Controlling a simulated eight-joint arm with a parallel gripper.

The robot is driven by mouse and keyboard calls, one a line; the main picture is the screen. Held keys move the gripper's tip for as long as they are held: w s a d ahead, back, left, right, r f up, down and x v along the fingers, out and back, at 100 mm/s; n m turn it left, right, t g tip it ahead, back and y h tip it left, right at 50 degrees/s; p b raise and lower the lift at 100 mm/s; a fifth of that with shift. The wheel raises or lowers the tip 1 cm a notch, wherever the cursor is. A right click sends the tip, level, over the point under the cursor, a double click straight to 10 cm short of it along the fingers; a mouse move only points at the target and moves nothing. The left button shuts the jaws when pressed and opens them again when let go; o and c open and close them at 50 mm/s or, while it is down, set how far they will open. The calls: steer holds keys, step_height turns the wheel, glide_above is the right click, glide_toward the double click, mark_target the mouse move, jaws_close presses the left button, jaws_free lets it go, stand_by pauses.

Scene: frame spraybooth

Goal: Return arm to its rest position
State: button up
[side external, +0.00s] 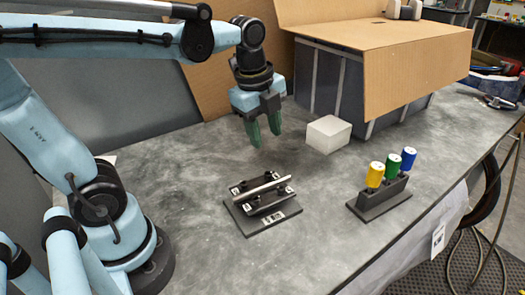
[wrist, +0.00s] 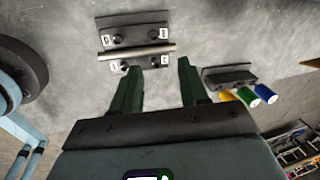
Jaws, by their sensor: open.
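My gripper (side external: 264,133) is open and empty, its two green fingers pointing down above the table. It hangs behind and above a dark fixture (side external: 275,221) that carries a silver rod (side external: 264,187) across its supports. In the wrist view my gripper (wrist: 155,78) shows its fingers apart with nothing between them. The fixture (wrist: 135,20) and the rod (wrist: 136,51) lie beyond the fingertips there. The fingers look clear of the rod.
A dark holder (side external: 380,200) carries yellow (side external: 375,174), green (side external: 392,166) and blue (side external: 408,159) cylinders at right. A white block (side external: 327,134) stands beside my gripper. A large cardboard box (side external: 420,75) stands behind it. The front table area (side external: 300,265) is clear.

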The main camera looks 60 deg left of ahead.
steer(key=s+f+n+t, duration=0.1)
steer(key=n, duration=0.4)
steer(key=s+f+n+t, duration=0.1)
steer(key=n+t, duration=0.1)
steer(key=n, duration=0.4)
steer(key=d+f+n+t, duration=0.1)
steer(key=n+t, duration=0.1)
steer(key=n, duration=0.4)
steer(key=shift+s+f, duration=0.2)
steer(key=shift+s, duration=0.2)
